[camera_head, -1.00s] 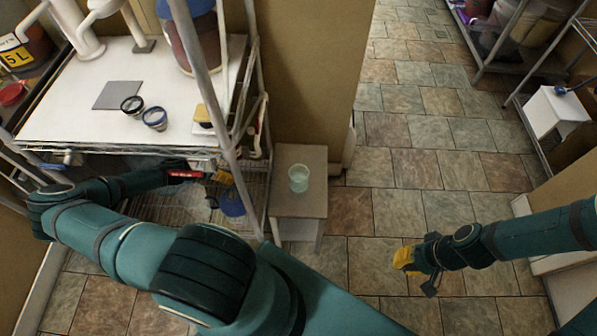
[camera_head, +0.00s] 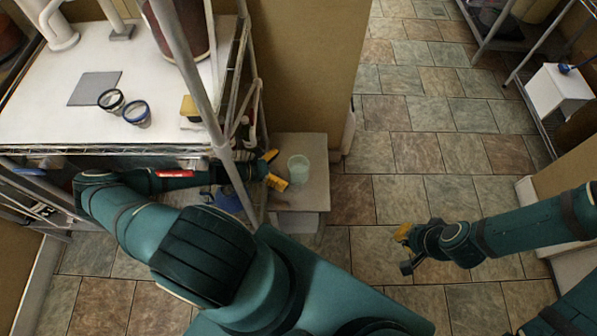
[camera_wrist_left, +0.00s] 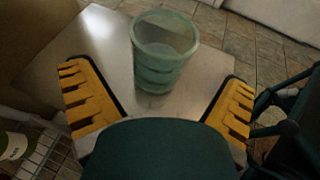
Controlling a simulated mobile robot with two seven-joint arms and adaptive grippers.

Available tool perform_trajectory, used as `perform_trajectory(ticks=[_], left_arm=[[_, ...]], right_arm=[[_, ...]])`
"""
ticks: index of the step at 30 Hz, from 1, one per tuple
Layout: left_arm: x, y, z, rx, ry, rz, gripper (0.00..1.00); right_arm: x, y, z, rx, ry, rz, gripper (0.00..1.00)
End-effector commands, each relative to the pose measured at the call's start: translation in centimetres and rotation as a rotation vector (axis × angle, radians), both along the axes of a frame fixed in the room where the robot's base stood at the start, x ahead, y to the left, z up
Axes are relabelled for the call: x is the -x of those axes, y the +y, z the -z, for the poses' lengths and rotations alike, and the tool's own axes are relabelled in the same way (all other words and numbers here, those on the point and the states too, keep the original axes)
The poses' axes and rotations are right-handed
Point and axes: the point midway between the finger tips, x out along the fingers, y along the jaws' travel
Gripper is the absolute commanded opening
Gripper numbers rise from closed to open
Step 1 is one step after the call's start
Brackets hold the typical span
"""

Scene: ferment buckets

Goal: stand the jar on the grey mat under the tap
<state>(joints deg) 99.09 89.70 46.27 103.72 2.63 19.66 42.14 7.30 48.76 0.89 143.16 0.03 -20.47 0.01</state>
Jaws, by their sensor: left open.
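The jar (camera_head: 299,168) is a pale green, see-through vessel standing upright on a small side table (camera_head: 312,205). In the left wrist view the jar (camera_wrist_left: 161,55) stands ahead of and between the spread fingers, touching neither. My left gripper (camera_head: 275,171) is open and empty, just left of the jar; its yellow finger pads show in the left wrist view (camera_wrist_left: 160,100). The grey mat (camera_head: 95,88) lies bare on the white shelf top (camera_head: 60,125). A white tap-like post (camera_head: 120,28) stands behind the mat. My right gripper (camera_head: 404,250) hangs over the floor, far from the jar.
Two small dark-rimmed jars or lids (camera_head: 137,113) sit right of the mat. A slanting metal shelf post (camera_head: 190,75) stands between the shelf top and the side table. A large reddish vessel (camera_head: 180,28) stands at the back.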

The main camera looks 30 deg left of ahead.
Motion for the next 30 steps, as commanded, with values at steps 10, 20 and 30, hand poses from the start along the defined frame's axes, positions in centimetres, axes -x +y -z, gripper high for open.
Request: perform_trajectory(ticks=[10, 20, 30], left_arm=[[-1.8, -1.8, 0.8, 0.002, -0.002, 0.002, 1.0], [-4.1, -3.8, 1.8, 0.0, 0.0, -0.001, 1.0], [-4.0, -3.7, 1.7, -0.001, 0.0, -0.001, 0.3]], right_arm=[[-0.1, 0.0, 0.8, 0.001, -0.003, 0.0, 0.0], [-0.3, 0.0, 1.6, 0.001, -0.008, 0.001, 0.0], [-0.3, 0.0, 1.5, 0.001, -0.007, 0.001, 0.0]])
